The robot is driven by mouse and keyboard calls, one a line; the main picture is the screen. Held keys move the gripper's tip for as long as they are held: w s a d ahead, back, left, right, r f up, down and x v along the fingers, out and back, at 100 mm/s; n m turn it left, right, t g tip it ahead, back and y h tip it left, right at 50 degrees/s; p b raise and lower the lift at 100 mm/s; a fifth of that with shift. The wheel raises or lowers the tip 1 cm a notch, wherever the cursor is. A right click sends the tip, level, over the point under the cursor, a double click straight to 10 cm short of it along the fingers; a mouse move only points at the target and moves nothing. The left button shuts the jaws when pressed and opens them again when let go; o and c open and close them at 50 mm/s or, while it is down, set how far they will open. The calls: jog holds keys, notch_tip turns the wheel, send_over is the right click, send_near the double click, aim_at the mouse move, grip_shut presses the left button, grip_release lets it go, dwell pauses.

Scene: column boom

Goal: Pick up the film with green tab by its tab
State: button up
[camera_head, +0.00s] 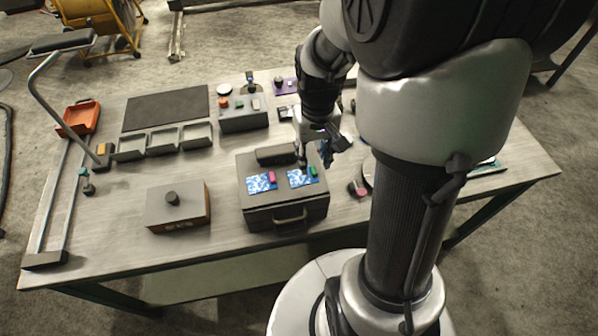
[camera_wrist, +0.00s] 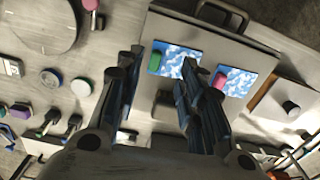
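The film with green tab (camera_head: 299,178) is a blue-and-white patterned square lying on the lid of a grey case (camera_head: 285,214). Its green tab (camera_head: 313,170) sits at the film's right edge in the head view. In the wrist view the same film (camera_wrist: 177,63) and its tab (camera_wrist: 155,61) appear between my two fingertips. My gripper (camera_head: 315,160) is open and empty, above the far edge of the case close to the tab. I cannot tell its exact height over the film. The wrist view also shows my gripper (camera_wrist: 162,57) with fingers spread.
A second film (camera_head: 259,183) with a pink tab (camera_head: 272,177) lies beside it on the lid. A dark handle block (camera_head: 277,154) stands at the lid's far side. A box with a knob (camera_head: 178,206) is to the left. Bare table lies between that box and the case.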

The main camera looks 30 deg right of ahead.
aim_at(315, 173)
jog(key=f, duration=0.1)
jog(key=f+b, duration=0.1)
jog(key=f, duration=0.1)
jog(key=f+b, duration=0.1)
jog(key=f, duration=0.1)
jog(key=shift+s+d+f, duration=0.15)
jog(key=shift+d, duration=0.1)
jog(key=shift+c, duration=0.6)
grip_shut()
